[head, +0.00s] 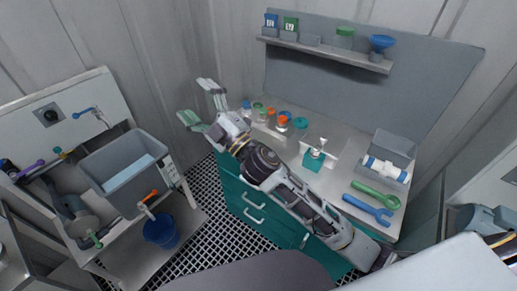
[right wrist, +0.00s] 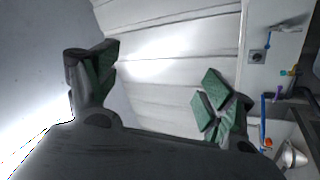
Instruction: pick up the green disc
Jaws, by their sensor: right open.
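A flat teal-green disc (head: 301,118) lies on the grey worktop of the teal cabinet, right of the small jars in the head view. A smaller green round top (head: 257,105) shows among those jars. My right gripper (head: 195,100) is open and empty, with its fingers pointing up and left, left of the worktop and apart from the disc. In the right wrist view its green-padded fingers (right wrist: 158,82) are spread with nothing between them. The disc does not show in the wrist view. My left gripper is not in view.
Small jars with coloured tops (head: 283,118) stand near the disc. A teal-based dispenser (head: 314,158), a green wrench (head: 376,195) and a blue wrench (head: 368,210) are further right. A shelf (head: 330,49) overhangs the worktop's back. A grey basin (head: 122,171) stands left.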

